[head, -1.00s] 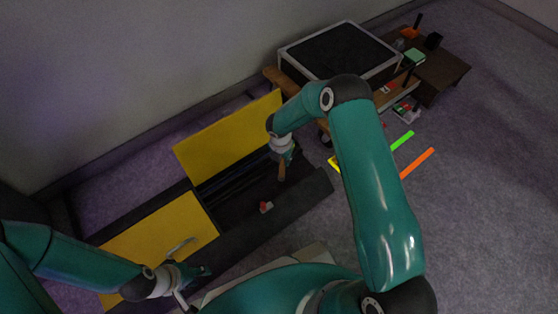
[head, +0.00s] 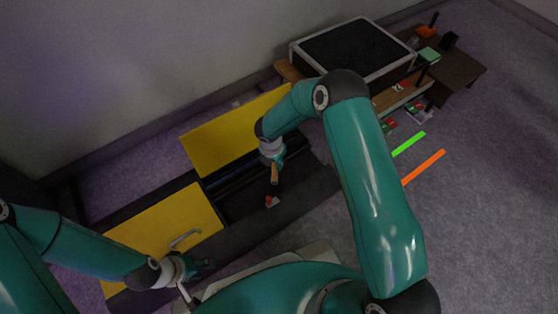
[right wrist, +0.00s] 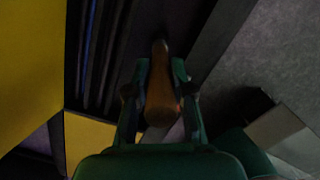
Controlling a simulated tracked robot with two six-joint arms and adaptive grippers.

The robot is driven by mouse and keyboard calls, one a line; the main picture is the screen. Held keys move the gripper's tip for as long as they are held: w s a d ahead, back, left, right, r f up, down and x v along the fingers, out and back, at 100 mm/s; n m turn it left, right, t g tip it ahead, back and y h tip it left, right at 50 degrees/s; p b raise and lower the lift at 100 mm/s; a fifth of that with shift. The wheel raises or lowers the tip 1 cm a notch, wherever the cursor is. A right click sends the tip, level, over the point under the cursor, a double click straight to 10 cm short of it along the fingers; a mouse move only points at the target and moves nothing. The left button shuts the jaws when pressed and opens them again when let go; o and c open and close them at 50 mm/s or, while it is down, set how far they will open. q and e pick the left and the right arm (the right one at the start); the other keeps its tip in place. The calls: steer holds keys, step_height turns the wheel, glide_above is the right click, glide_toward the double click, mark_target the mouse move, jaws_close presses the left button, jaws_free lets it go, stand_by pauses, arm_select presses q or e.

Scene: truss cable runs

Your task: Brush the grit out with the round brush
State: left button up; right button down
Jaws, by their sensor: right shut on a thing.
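My right gripper (head: 274,162) is shut on the round brush, whose brown wooden handle (head: 275,175) shows below the fingers. The handle (right wrist: 161,88) also shows between both fingers (right wrist: 155,80) in the right wrist view. Its bristles cannot be made out. The brush is over the open dark trough (head: 225,195), where dark cables run lengthwise (right wrist: 97,60). Any grit is too small or dark to tell. My left gripper (head: 190,272) is low at the near left, beside the yellow cover; its finger opening is unclear.
One yellow cover (head: 160,228) with a silver handle (head: 185,239) lies at the trough's left end. Another yellow panel (head: 215,140) stands behind the opening. A small red-and-white item (head: 271,202) lies near the trough's front. A black-topped case (head: 350,50) stands behind right. Green (head: 408,144) and orange (head: 424,166) strips mark the floor.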

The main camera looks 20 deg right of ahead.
steer(key=shift+s+a+b, duration=0.65)
steer(key=shift+s+a, duration=0.2)
steer(key=shift+a, duration=3.2)
steer(key=shift+w+d+p, duration=1.15)
steer(key=shift+w+d, duration=0.25)
steer(key=shift+d, duration=5.8)
steer(key=shift+s+a+r+b, duration=0.1)
steer(key=shift+s+a+b, duration=0.15)
steer(key=shift+a, duration=0.95)
steer(key=shift+s+a+f+b, duration=0.1)
steer(key=shift+s+a+b, duration=0.15)
steer(key=shift+a, duration=1)
steer(key=shift+s+a+r+b, duration=0.1)
steer(key=shift+s+a+b, duration=0.15)
steer(key=shift+a, duration=0.95)
steer(key=s+a+b, duration=0.1)
steer(key=a, duration=0.6)
steer(key=shift+s, duration=0.15)
